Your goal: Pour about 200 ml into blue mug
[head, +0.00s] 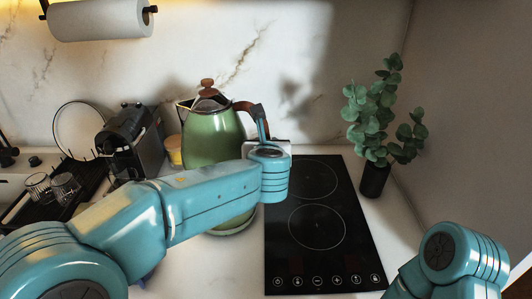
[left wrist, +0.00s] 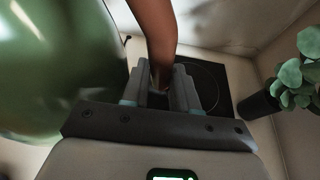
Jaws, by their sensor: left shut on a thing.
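A green kettle (head: 212,138) with a brown lid knob and brown handle (head: 245,107) stands about upright behind my left arm in the head view. My left gripper (head: 262,125) is shut on the handle at its right side. In the left wrist view the fingers (left wrist: 160,90) close around the brown handle (left wrist: 155,35), with the kettle body (left wrist: 50,65) to the left. A small blue patch (head: 146,279) shows below my left arm, possibly the blue mug, mostly hidden. My right gripper is out of view.
A black cooktop (head: 318,250) lies right of the kettle. A plant in a black vase (head: 374,180) stands near the right wall. A coffee machine (head: 132,140) and a dish rack with glasses (head: 65,187) are at left. A paper roll (head: 98,20) hangs above.

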